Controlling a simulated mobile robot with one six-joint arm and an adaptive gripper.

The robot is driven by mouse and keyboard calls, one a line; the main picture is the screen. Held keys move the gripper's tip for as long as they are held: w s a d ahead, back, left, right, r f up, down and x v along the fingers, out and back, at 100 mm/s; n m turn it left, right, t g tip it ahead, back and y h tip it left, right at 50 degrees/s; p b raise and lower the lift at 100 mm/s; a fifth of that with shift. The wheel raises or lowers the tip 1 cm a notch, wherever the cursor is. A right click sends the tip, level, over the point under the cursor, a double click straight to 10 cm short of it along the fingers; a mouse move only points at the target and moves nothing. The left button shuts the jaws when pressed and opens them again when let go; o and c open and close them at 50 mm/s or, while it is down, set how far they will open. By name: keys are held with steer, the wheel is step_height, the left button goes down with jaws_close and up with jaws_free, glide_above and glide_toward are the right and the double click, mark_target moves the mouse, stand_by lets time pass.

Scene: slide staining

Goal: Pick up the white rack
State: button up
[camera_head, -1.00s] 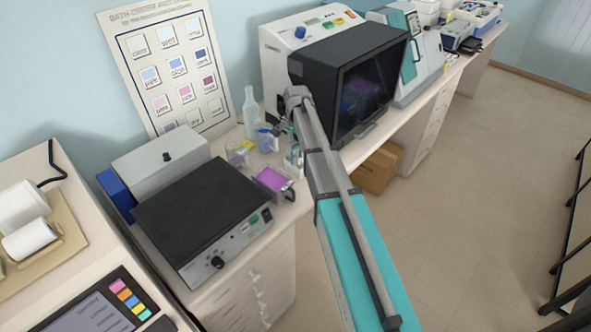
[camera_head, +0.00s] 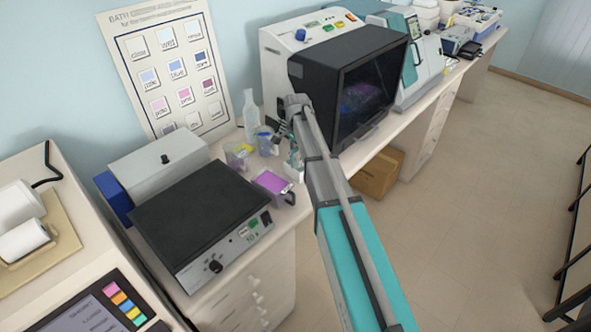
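A small white rack (camera_head: 296,174) with teal-tinted pieces in it stands on the counter, left of the black-hooded machine and beside a purple-filled dish. My arm reaches across from the lower right. Its end, my gripper (camera_head: 282,140), is small and dark, just above and slightly left of the rack. I cannot tell whether the gripper touches the rack or whether its fingers are open, as they are too small and partly hidden by the wrist.
A purple-filled dish (camera_head: 272,186), a cup with a yellow patch (camera_head: 238,154), a bluish cup (camera_head: 266,141) and a clear bottle (camera_head: 251,112) crowd the rack. A black-topped hotplate (camera_head: 200,212) is at left, the black-hooded machine (camera_head: 345,85) at right.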

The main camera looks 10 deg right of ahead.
jaws_close()
stand_by(0.5)
step_height(320, 180, up, 3)
steer(key=p, duration=0.2)
steer(key=shift+f+p, duration=0.2)
steer(key=shift+p, duration=0.15)
steer(key=s+d+r+p, duration=0.1)
steer(key=s+r+p, duration=0.9)
steer(key=s, duration=0.4)
steer(key=shift+d+r, duration=0.2)
steer(key=shift+d, duration=0.05)
